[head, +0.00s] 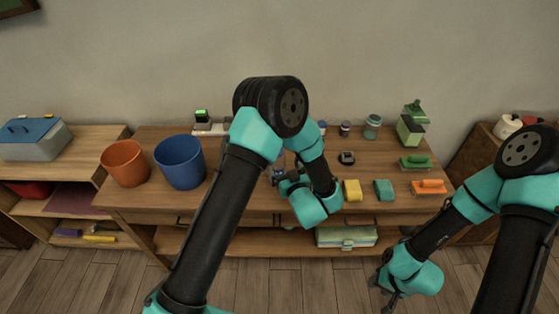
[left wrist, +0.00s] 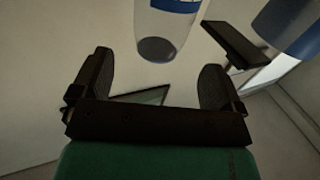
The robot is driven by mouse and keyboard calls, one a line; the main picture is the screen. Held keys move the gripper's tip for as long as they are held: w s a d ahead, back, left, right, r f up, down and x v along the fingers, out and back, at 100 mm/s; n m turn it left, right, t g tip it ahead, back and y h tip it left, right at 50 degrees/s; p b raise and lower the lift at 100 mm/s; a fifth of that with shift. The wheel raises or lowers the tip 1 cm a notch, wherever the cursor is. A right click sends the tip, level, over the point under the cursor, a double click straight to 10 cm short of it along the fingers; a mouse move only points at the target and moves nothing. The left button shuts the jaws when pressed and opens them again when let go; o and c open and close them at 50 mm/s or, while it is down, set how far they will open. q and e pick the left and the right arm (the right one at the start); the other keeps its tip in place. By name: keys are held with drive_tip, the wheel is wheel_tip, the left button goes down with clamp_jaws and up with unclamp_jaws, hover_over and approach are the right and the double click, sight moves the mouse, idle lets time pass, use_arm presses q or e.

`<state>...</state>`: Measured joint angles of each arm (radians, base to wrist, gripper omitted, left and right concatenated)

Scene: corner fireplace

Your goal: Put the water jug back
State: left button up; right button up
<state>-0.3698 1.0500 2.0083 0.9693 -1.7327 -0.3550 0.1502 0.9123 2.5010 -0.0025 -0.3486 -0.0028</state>
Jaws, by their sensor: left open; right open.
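I cannot clearly pick out the water jug in the head view; my left arm hides part of the tabletop. In the left wrist view a pale, rounded vessel with a blue band (left wrist: 165,28) shows at the top, ahead of the jaws and cut off by the frame; I cannot tell if it is the jug. My left gripper (head: 279,174) is open over the middle of the wooden table (head: 230,202); its two fingers (left wrist: 156,62) stand apart with nothing gripped. My right gripper (head: 384,284) is open and low, in front of the table's right part.
An orange bucket (head: 125,163) and a blue bucket (head: 181,162) stand on the table's left. A yellow sponge (head: 352,190), a teal sponge (head: 384,190), an orange-handled tool (head: 429,187), a green brush (head: 415,163), a jar (head: 372,127) and a green bottle (head: 411,128) are on the right.

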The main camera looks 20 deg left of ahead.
use_arm(q)
drive_tip(key=shift+v, duration=2.4)
